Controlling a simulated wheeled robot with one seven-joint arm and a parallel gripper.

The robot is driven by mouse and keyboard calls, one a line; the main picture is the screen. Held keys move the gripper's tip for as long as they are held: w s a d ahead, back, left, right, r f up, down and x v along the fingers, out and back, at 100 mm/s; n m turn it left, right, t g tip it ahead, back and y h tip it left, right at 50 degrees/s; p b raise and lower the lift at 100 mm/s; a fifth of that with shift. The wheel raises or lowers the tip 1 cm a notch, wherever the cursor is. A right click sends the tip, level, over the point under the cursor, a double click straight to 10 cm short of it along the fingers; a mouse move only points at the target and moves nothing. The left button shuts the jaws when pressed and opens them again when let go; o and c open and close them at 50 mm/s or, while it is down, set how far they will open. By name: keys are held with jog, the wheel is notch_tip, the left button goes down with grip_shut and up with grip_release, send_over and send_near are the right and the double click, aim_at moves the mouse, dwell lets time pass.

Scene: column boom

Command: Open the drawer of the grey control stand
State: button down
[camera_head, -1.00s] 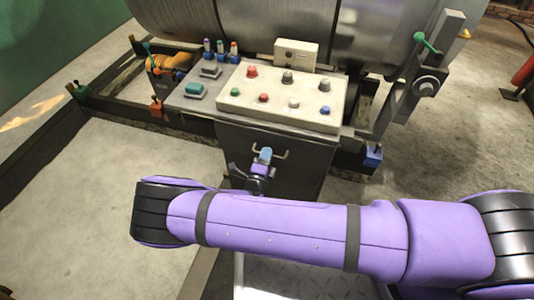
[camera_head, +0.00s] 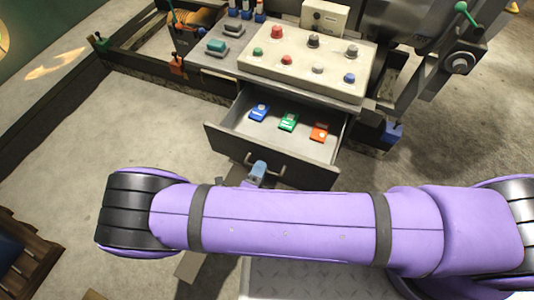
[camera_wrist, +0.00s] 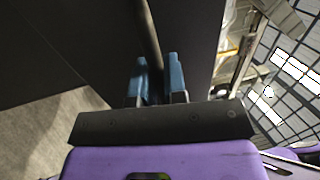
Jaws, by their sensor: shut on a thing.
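The grey control stand (camera_head: 232,60) stands at the upper middle of the head view. Its drawer (camera_head: 228,138) is pulled well out toward me. Inside lie a blue item (camera_head: 259,113), a green item (camera_head: 288,122) and an orange item (camera_head: 320,133), apart from each other. My gripper (camera_head: 258,170) is at the drawer's front, shut on the bar handle (camera_head: 284,171). In the wrist view the blue fingertips of my gripper (camera_wrist: 160,78) sit on both sides of the dark handle bar (camera_wrist: 149,35). My purple arm hides part of the floor below the drawer.
A pale button panel (camera_head: 306,65) with several coloured buttons is on top of the stand. Teal and grey switches (camera_head: 217,46) are to its left. A dark frame with a blue block (camera_head: 392,132) is close right of the drawer. Concrete floor is free to the left.

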jog(key=shift+r+v, duration=0.2)
jog(key=shift+v, duration=0.85)
jog(key=c, duration=1.2)
grip_release()
jog(key=shift+s, duration=0.1)
jog(key=v, duration=1)
jog(key=shift+s+a, duration=0.15)
jog(key=shift+s, duration=0.2)
